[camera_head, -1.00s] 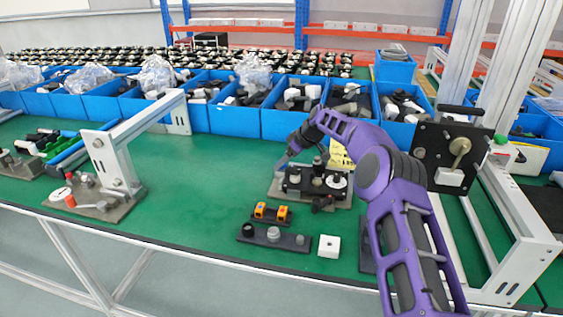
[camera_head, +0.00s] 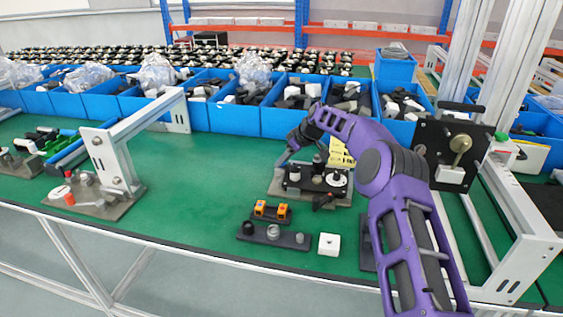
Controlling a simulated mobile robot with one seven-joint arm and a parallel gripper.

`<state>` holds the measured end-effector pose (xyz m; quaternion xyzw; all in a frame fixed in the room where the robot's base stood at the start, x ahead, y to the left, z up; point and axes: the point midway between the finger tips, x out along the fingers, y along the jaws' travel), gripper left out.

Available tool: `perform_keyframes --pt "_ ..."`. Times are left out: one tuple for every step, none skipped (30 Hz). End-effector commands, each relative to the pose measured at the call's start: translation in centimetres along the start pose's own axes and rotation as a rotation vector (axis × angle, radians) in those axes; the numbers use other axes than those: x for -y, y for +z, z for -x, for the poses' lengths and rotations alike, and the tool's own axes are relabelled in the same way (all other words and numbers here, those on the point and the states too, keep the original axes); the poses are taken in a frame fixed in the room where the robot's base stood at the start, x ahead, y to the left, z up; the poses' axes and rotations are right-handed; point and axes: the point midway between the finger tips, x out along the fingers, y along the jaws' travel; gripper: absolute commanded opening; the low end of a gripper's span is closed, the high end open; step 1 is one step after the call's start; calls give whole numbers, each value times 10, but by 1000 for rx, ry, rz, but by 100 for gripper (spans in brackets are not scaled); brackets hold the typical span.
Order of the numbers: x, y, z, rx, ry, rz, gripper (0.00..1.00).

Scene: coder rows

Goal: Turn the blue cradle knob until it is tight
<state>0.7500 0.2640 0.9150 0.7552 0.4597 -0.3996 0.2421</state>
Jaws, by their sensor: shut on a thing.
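The cradle (camera_head: 335,185) is a black block with knobs and a white round part, on a grey plate right of the middle of the bench. My purple arm reaches over from the right, and its dark wrist bends down at the cradle's left end. My gripper (camera_head: 283,160) is there, shut at the blue knob, which shows only as a small bluish patch at the fingertips. The fingers are small in this view, and most of the knob is hidden by them.
A small black holder with orange parts (camera_head: 271,212), a dark strip with round knobs (camera_head: 273,236) and a white block (camera_head: 329,244) lie in front of the cradle. Blue bins (camera_head: 235,118) line the back.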

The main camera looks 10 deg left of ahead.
Motion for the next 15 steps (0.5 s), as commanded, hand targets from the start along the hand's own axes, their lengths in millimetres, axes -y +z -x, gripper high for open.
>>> perform_keyframes --pt "1 2 -4 0 23 -24 0" --pt "2 2 -4 0 38 -47 0" --pt "3 2 -5 0 62 -80 0" --pt "4 1 -4 1 83 -109 0" --pt "4 1 -4 -1 103 -138 0" --pt "4 0 -4 -1 128 -176 0" --pt "5 -1 -4 1 146 -202 0" --pt "5 -1 -4 -1 165 -229 0" --pt "6 -2 -3 -2 189 -264 0" --pt "7 -2 -3 0 205 -289 0" --pt "7 -2 -3 -1 224 -315 0" --pt "7 -3 -3 -2 247 -347 0" --pt "8 -3 -3 0 263 -372 0" --pt "8 -3 -3 0 280 -396 0" --pt "8 -4 -2 -4 303 -428 0"
